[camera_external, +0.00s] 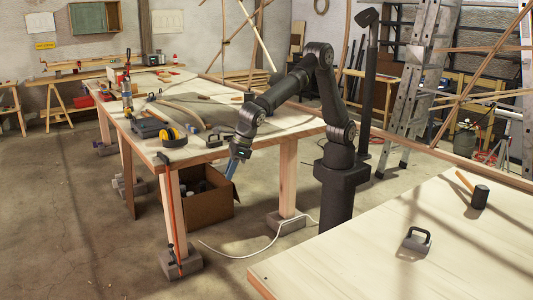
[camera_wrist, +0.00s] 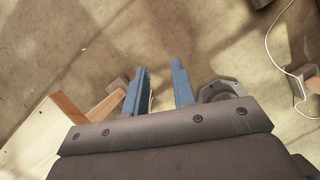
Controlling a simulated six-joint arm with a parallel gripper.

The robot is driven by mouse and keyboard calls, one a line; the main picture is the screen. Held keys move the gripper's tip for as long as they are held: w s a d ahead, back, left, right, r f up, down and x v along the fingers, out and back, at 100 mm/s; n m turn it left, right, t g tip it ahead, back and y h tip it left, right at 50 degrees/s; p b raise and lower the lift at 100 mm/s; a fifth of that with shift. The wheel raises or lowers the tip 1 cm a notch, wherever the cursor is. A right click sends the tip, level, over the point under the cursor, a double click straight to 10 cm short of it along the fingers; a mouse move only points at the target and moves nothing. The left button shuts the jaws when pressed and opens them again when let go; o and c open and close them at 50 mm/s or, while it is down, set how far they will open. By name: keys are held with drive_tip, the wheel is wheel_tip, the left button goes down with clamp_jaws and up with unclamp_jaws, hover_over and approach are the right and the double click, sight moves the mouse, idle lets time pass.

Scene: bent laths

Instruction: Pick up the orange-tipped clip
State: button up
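I cannot pick out an orange-tipped clip for certain in either view. A dark clamp with a long orange-red bar (camera_external: 174,215) stands along the near leg of the left workbench in the external view; I cannot tell whether it is the clip. My gripper (camera_external: 230,170) hangs pointing down beside the workbench's right edge, below its top. In the wrist view my gripper (camera_wrist: 160,88) has two blue-grey fingers apart, with only bare floor between them. It is empty.
A white cord (camera_external: 265,247) lies on the concrete floor. The near right table (camera_external: 350,260) holds a mallet (camera_external: 479,197) and a handled block (camera_external: 417,241).

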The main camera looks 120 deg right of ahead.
drive_tip(key=s+d+r+m+g, duration=0.15)
drive_tip(key=d+m, duration=0.45)
drive_tip(key=d, duration=1.2)
wheel_tip(320, 180, up, 4)
drive_tip(key=m+g+y, duration=0.2)
drive_tip(key=m+g, duration=0.1)
drive_tip(key=m, duration=1.9)
hover_over(230, 137)
drive_tip(key=f, duration=1.1)
drive_tip(key=shift+s+a+f, duration=0.1)
drive_tip(key=shift+a+f, duration=0.2)
drive_tip(key=shift+a, duration=0.1)
wheel_tip(230, 137, down, 5)
drive_tip(key=shift+d, duration=0.1)
drive_tip(key=shift+n, duration=0.3)
drive_tip(key=shift+c, duration=0.4)
